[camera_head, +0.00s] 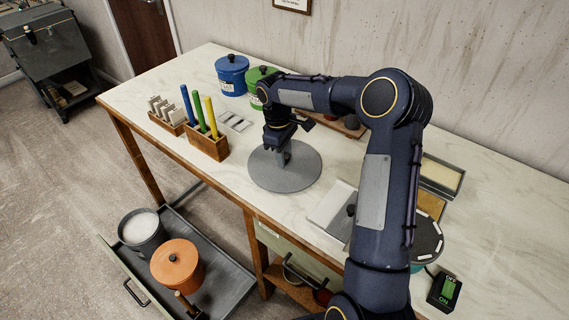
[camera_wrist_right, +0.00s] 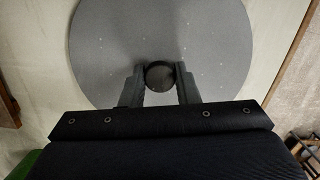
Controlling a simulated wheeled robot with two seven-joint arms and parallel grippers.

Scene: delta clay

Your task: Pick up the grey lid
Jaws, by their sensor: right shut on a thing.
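The grey lid (camera_head: 300,172) is a flat speckled disc with a dark round knob. It is over the white worktop near its front edge, in the middle of the head view. My right gripper (camera_head: 282,158) points down over the lid's centre. In the right wrist view, the gripper's fingers (camera_wrist_right: 160,82) are closed on the two sides of the dark knob (camera_wrist_right: 159,75), and the lid's disc (camera_wrist_right: 160,30) spreads out beneath. I cannot tell whether the lid touches the worktop. My left gripper is not in view.
Blue (camera_head: 232,76) and green (camera_head: 258,88) lidded pots stand at the back. A wooden holder (camera_head: 208,145) with coloured sticks is left of the lid. An open drawer (camera_head: 220,262) below holds a grey tub (camera_head: 142,235) and an orange pot (camera_head: 177,268). A switch box (camera_head: 444,291) sits at right.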

